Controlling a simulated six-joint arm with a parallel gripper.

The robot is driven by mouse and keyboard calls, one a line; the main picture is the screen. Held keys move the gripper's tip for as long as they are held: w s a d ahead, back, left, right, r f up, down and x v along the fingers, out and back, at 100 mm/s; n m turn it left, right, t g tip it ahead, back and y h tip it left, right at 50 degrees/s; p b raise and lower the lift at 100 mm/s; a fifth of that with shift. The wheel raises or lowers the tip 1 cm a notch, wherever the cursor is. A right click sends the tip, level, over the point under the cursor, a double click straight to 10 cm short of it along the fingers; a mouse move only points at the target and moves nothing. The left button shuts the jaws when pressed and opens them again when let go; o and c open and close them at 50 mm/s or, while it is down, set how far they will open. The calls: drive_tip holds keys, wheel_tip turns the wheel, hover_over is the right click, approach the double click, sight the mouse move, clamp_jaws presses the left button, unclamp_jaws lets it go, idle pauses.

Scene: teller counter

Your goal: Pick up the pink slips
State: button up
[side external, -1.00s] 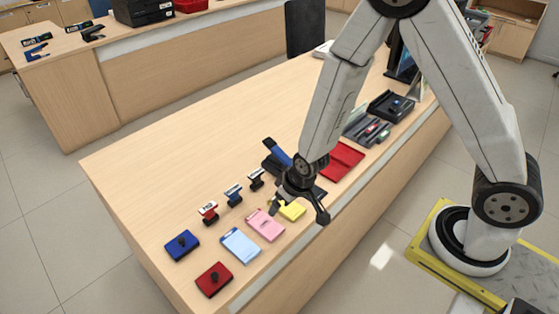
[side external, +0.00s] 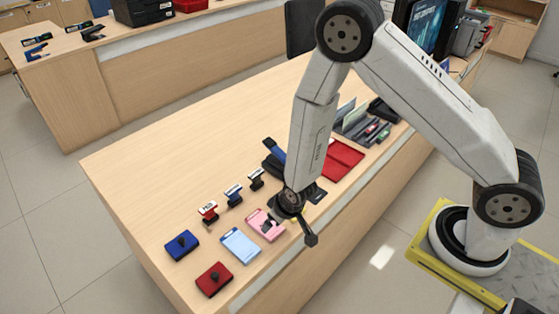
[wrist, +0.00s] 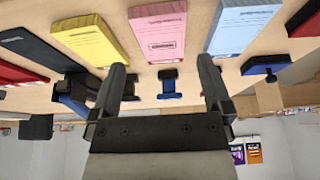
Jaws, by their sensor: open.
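The pink slips (side external: 264,223) are a flat pink pad lying on the counter, between the light blue pad and my gripper. They also show in the wrist view (wrist: 158,32), ahead of the fingers and near the middle. My gripper (side external: 288,226) is open and empty, above the counter at the pink pad's right edge in the side view, covering part of that edge. In the wrist view the two fingers (wrist: 165,80) are spread apart, with the pink pad beyond their tips. I cannot tell the exact height above the pad.
A light blue pad (side external: 240,245) lies left of the pink one; a yellow pad (wrist: 88,40) lies on its other side. Red (side external: 214,279) and blue (side external: 182,245) stamp pads, several hand stamps (side external: 233,194) and a red tray (side external: 342,160) are nearby. The counter's far left is clear.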

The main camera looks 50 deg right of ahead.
drive_tip(key=shift+w+f, duration=0.15)
drive_tip(key=shift+f, duration=0.1)
drive_tip(key=shift+f, duration=0.15)
drive_tip(key=shift+x, duration=2.5)
drive_tip(key=c, duration=1)
drive_tip(key=shift+r, duration=0.25)
drive_tip(key=shift+c, duration=0.2)
wheel_tip(320, 180, up, 10)
drive_tip(key=shift+f, duration=0.15)
drive_tip(key=shift+d, duration=0.1)
